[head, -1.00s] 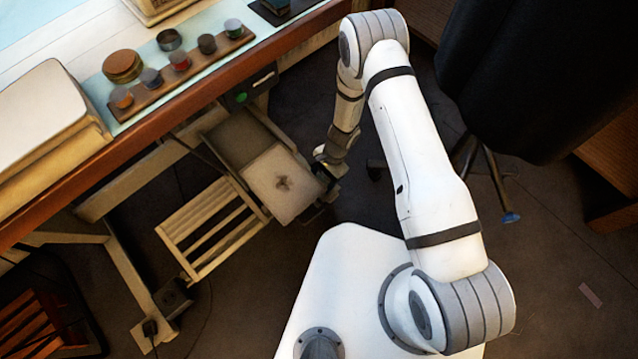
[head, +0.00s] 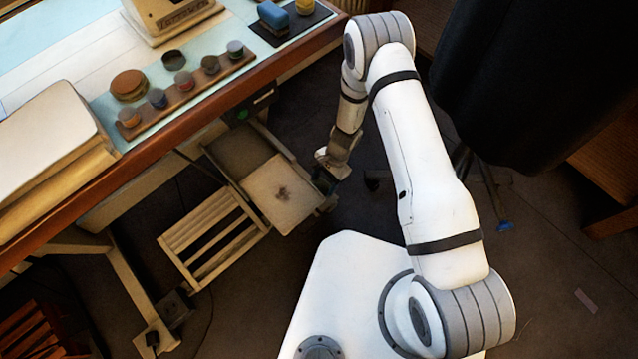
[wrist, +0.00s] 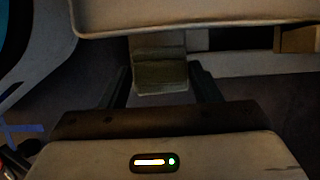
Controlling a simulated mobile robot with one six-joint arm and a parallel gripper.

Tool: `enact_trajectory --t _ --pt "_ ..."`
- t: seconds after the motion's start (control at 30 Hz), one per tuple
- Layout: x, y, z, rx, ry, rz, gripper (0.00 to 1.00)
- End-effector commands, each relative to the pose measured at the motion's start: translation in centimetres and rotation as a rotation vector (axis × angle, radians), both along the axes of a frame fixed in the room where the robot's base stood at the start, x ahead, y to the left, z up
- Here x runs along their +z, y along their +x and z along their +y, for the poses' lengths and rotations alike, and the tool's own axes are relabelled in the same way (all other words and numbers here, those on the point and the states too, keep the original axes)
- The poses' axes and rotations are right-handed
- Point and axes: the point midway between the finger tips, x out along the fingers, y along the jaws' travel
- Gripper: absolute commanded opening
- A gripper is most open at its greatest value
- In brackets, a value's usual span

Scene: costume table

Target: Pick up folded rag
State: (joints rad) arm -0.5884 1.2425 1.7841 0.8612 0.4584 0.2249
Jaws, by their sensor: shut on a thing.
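The rag cannot be made out clearly in the head view. In the wrist view a pale rimmed surface lies just beyond the rag; whether the rag touches it is unclear.
A slatted wooden rack (head: 212,238) stands left of the panel. The worktable (head: 165,135) holds a row of small paint pots (head: 185,80) near its front edge.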

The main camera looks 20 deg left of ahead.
Motion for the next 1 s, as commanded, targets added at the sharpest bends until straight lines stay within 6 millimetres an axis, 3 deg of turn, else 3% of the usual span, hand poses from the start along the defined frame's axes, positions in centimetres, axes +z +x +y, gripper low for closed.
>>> enact_trajectory --t 0.3,0.5,0.7,1.0 --pt "0.0 8.0 -4.3 -0.006 0.000 -0.001 0.35" --pt "-0.1 12.1 -6.4 -0.004 -0.001 -0.001 0.35" --pt "-0.2 14.1 -7.5 -0.003 -0.002 0.001 0.35" --pt "-0.1 14.6 -7.7 -0.001 -0.002 0.001 0.35"
